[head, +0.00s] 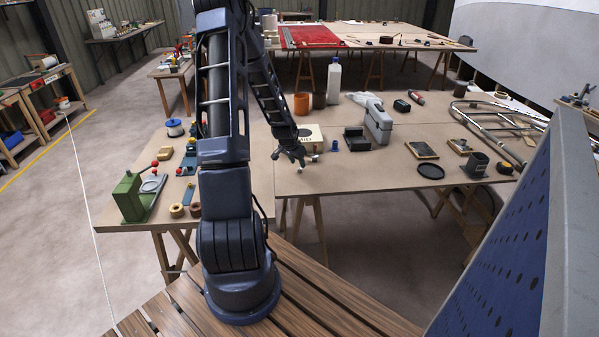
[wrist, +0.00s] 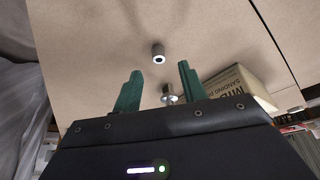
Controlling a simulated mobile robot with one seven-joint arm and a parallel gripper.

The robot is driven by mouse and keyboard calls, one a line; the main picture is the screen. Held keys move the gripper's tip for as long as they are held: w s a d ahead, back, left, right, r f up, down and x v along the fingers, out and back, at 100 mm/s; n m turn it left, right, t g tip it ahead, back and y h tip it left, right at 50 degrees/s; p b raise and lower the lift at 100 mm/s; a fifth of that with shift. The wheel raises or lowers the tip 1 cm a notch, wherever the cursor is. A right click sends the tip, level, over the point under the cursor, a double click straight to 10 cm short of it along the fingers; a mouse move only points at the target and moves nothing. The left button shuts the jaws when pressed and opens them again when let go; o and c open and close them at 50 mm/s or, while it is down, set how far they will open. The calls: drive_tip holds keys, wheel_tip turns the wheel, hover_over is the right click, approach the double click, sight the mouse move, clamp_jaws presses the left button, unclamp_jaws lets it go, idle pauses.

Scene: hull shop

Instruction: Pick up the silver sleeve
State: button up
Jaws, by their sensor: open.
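In the wrist view a small silver sleeve (wrist: 158,51), a short cylinder with a dark hole in its end, is on the tan tabletop just beyond my fingertips. A second small silver piece (wrist: 168,94) with a wider, flange-like end shows nearer, between the green fingers; its lower part is hidden by my gripper body. My gripper (wrist: 159,68) is open with nothing held between its fingers. In the head view my gripper (head: 291,159) hangs over the near left part of the right-hand table, and a tiny pale piece (head: 314,158) shows just right of it.
A cardboard sanding-disc box (wrist: 240,88) stands close to the right finger. On the table (head: 350,182) a blue piece (head: 334,145), a grey toolbox (head: 378,124) and a black ring (head: 431,170) lie to the right. The front middle is clear. A blue perforated panel (head: 510,250) rises at right.

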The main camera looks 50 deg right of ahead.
sight(299, 169)
drive_tip(key=x, duration=0.4)
drive_tip(key=shift+a+f, duration=0.1)
drive_tip(key=shift+c, duration=0.2)
clamp_jaws()
